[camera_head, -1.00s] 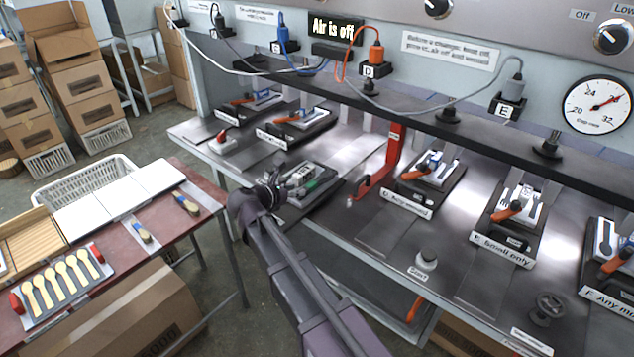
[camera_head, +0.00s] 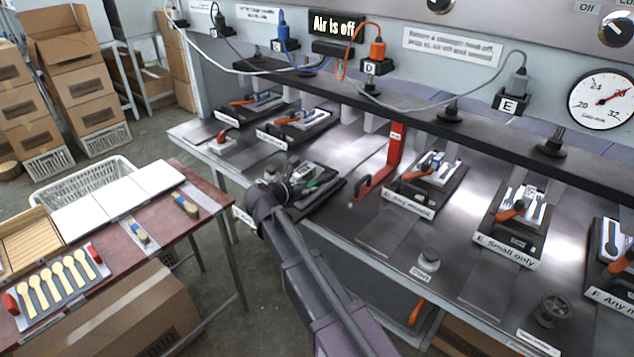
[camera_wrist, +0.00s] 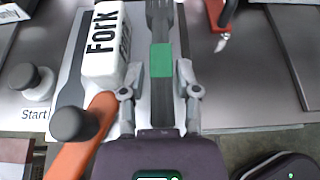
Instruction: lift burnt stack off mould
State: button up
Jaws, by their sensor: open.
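The burnt stack (camera_wrist: 161,95) is a dark fork-shaped piece with a green band round its middle, in the wrist view. It lies along the fork mould (camera_wrist: 68,95), a light plate with a dark fork outline beside a white block marked "Fork" (camera_wrist: 104,45). My gripper (camera_wrist: 158,78) is open, with one finger on each side of the stack near the green band. I cannot tell whether the fingers touch it. In the head view my gripper (camera_head: 292,186) is over the station at the bench's front edge, and my wrist hides much of that station.
An orange clamp handle (camera_wrist: 82,140) with a dark knob stands close left of my gripper. A Start button (camera_wrist: 32,82) is farther left. A red upright bracket (camera_head: 392,155) stands right of the station. Other moulds (camera_head: 432,175) line the bench. A table with wooden spoons (camera_head: 62,285) is at left.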

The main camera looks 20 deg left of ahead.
dwell(0.3)
grip_shut()
jog(key=shift+r, duration=0.15)
notch_tip(320, 180, up, 2)
jog(key=p, duration=0.3)
jog(key=shift+r, duration=0.25)
jog(key=s+d+r+p, duration=0.2)
jog(key=s+d, duration=0.1)
jog(key=s, duration=1.2)
jog(key=shift+s, duration=0.35)
jog(key=shift+r, duration=0.1)
